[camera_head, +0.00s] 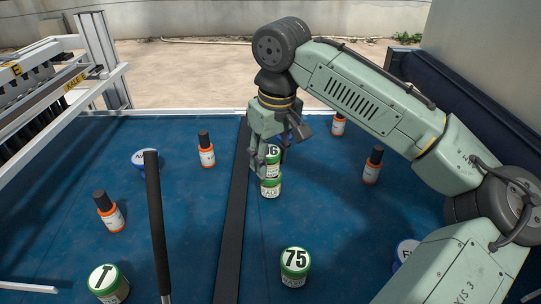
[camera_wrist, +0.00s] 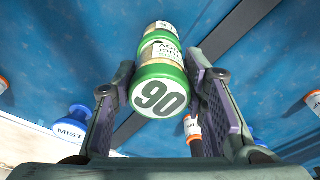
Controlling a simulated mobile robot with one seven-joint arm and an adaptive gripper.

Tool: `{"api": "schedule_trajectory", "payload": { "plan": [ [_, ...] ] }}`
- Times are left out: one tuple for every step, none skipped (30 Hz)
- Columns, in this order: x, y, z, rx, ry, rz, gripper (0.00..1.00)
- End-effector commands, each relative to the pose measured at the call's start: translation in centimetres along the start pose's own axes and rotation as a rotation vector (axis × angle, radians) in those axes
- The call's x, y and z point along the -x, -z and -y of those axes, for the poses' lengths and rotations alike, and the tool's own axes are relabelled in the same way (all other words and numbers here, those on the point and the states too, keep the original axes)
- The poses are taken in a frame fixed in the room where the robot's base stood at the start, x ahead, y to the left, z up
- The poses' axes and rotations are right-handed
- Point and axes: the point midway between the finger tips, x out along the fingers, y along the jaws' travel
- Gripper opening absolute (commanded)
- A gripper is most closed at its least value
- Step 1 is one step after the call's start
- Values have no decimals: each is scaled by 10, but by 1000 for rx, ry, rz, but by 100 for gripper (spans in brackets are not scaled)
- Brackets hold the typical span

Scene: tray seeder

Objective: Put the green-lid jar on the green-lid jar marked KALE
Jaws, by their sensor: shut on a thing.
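My gripper (camera_head: 281,132) points down near the middle of the blue bench and is shut on a green-lid jar (camera_head: 273,154). In the wrist view, the fingers of my gripper (camera_wrist: 160,92) stand on both sides of this jar (camera_wrist: 160,92), whose lid number reads 90 there. The green-lid jar marked KALE (camera_head: 270,187) stands upright directly below the held jar. In the wrist view, the lower jar (camera_wrist: 162,35) lines up closely behind it. The two look touching or nearly so; I cannot tell which. My gripper hides part of the held jar.
Green-lid jars marked T (camera_head: 108,284) and 75 (camera_head: 295,267) stand nearer. A dark strip (camera_head: 233,210) runs left of the KALE jar; a black bar (camera_head: 156,220) rises farther left.

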Motion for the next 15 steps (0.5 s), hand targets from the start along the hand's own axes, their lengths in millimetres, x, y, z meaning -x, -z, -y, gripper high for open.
{"api": "schedule_trajectory", "payload": {
  "plan": [
    [-2,0,0,1,1,-1,10],
    [-1,0,0,0,-1,0,41],
    [-1,0,0,0,-1,0,44],
    [-1,0,0,0,-1,0,46],
    [-1,0,0,0,-1,0,48],
    [-1,0,0,0,-1,0,51],
    [-1,0,0,0,-1,0,53],
    [-1,0,0,0,-1,0,55],
    [-1,0,0,0,-1,0,57],
    [-1,0,0,0,-1,0,59],
    [-1,0,0,0,-1,0,60],
    [-1,0,0,0,-1,0,60],
    [-1,0,0,0,-1,0,60],
    [-1,0,0,0,-1,0,60],
    [-1,0,0,0,-1,0,60]
  ]
}}
